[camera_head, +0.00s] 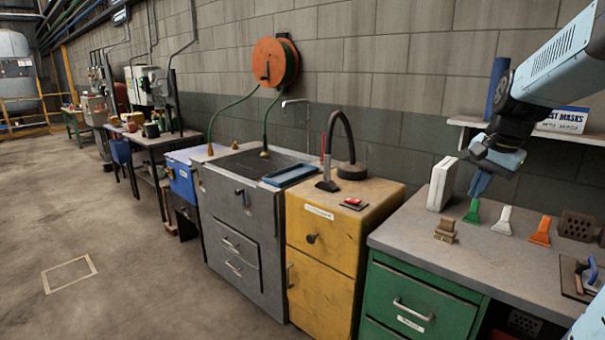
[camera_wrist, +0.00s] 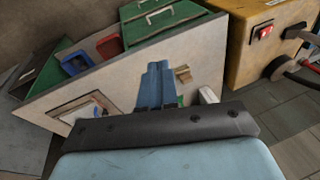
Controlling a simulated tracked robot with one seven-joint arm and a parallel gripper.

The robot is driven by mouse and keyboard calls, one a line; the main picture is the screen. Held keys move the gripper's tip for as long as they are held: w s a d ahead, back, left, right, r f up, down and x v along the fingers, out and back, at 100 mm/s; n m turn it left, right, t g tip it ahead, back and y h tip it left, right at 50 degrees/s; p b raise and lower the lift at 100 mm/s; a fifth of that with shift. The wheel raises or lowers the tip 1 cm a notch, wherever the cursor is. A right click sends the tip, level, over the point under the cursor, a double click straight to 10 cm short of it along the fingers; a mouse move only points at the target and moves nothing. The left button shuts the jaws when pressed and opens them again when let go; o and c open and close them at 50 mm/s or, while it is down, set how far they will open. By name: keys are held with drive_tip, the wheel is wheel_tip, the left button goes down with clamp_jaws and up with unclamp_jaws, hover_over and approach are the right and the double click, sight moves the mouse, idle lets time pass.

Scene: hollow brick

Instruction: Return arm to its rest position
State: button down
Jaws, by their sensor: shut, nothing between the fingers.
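My gripper (camera_head: 479,183) hangs from my arm at the right, over the grey workbench (camera_head: 410,231), with its blue fingers pointing down. The fingers are together and hold nothing. They are above and near the green scraper (camera_head: 472,211); I cannot tell the exact gap. In the wrist view the closed blue fingers (camera_wrist: 158,82) stand side by side in the middle, over the pale bench top. A dark perforated hollow brick (camera_head: 578,225) stands at the back right of the bench.
A white scraper (camera_head: 503,221), an orange scraper (camera_head: 540,231), a brown block (camera_head: 446,230) and a white box (camera_head: 441,184) stand on the bench. A shelf (camera_head: 462,122) on the wall is close to my arm. A yellow cabinet (camera_head: 330,260) is beside the bench. Open floor lies left.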

drive_tip(key=s+a+n+t, duration=0.2)
drive_tip(key=s+a+n, duration=0.7)
drive_tip(key=s+a, duration=0.5)
drive_tip(key=shift+s+a+f+n, duration=0.2)
drive_tip(key=shift+s+f+n, duration=0.2)
drive_tip(key=shift+s, duration=0.85)
